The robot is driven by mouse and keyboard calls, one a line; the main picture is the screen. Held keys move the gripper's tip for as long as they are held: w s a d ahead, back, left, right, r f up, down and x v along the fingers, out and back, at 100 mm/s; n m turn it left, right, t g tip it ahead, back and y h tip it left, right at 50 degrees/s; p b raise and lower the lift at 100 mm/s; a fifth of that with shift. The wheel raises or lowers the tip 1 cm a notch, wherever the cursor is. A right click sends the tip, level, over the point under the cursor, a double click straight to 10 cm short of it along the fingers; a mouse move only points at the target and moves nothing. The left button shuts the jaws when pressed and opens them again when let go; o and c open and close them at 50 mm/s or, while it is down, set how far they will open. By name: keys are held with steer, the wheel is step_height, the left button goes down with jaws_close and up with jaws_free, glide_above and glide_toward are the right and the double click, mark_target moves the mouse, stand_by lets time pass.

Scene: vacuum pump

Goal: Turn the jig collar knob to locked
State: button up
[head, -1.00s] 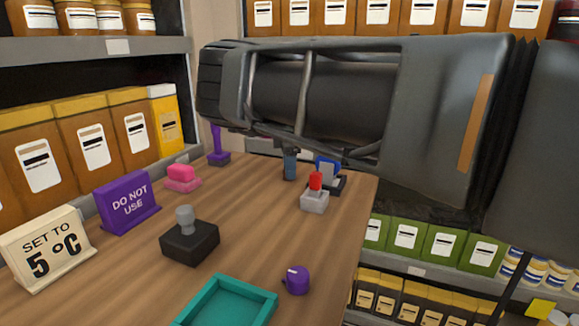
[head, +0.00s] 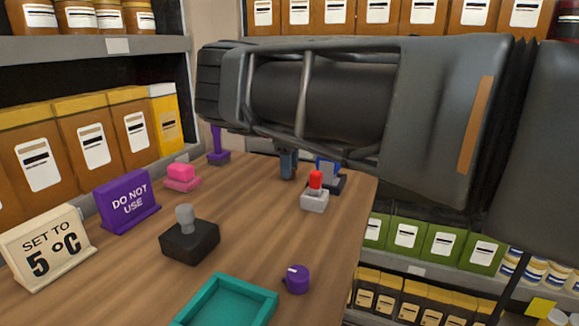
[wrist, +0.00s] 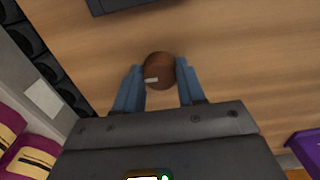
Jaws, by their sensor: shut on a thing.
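The jig collar knob (wrist: 159,71) is a brown round knob with a short white mark at its lower left, seen from above in the wrist view. My gripper (wrist: 158,88) has its two blue fingers on either side of the knob, shut on it. In the head view my gripper (head: 288,165) reaches down to the far part of the table. The knob cannot be made out there.
On the wooden table (head: 240,215) stand a red-topped grey switch (head: 314,190), a blue-and-black device (head: 330,175), a pink block (head: 181,177), a black block with a grey knob (head: 190,240), a purple knob (head: 296,280) and a teal tray (head: 262,290). Signs stand at left.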

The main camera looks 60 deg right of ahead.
stand_by(0.3)
steer(key=o, duration=1.1)
steer(key=shift+c, duration=0.2)
steer(key=shift+r, duration=0.15)
step_height(320, 180, up, 8)
steer(key=shift+f, duration=0.2)
